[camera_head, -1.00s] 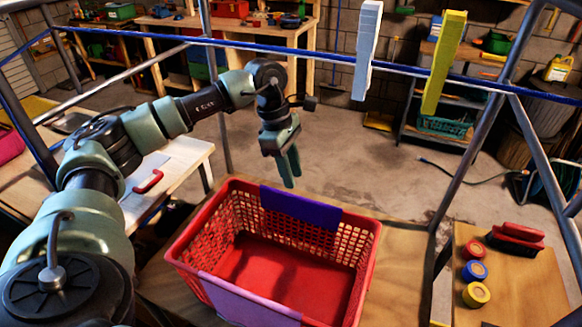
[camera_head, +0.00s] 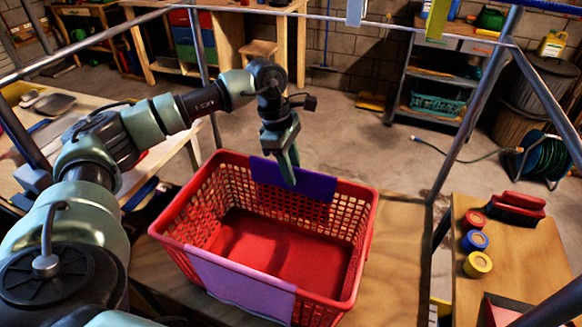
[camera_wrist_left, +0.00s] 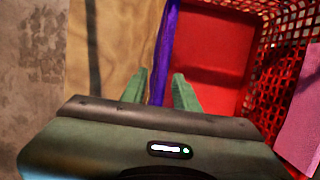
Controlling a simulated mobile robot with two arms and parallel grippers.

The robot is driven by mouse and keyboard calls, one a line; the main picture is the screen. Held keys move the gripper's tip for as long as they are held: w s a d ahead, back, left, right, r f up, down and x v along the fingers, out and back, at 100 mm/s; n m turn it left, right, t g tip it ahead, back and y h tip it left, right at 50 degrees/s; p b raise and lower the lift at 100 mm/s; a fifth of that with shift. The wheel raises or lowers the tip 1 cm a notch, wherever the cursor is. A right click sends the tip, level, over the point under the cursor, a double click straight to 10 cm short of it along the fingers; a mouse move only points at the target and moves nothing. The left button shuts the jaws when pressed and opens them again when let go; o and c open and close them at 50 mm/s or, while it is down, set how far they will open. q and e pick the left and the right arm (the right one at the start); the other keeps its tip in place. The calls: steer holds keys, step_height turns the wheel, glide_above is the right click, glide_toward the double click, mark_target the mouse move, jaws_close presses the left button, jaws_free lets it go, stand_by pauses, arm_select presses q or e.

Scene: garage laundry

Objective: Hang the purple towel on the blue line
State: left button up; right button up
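The purple towel (camera_head: 315,186) hangs folded over the back rim of the red basket (camera_head: 362,240). My left gripper (camera_head: 291,178) points down at this towel from above. In the left wrist view, its two fingers (camera_wrist_left: 158,85) are apart, with the towel's edge (camera_wrist_left: 163,50) running between them; I cannot see either finger pressing on it. A lighter lilac towel (camera_head: 240,282) hangs over the basket's front rim. A short blue stretch (camera_head: 545,5) at the top right edge may be the blue line; the rest is out of view. My right gripper is not in view.
Grey frame bars (camera_head: 480,110) stand around the basket. A red brush (camera_head: 515,208) and several round tins (camera_head: 475,240) lie on the right board.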

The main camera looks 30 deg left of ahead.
arm_select(q)
steer(key=shift+c, duration=0.3)
jaws_close()
steer(key=shift+r, duration=0.1)
steer(key=shift+r+p, duration=2.9)
steer(key=shift+r, duration=1.5)
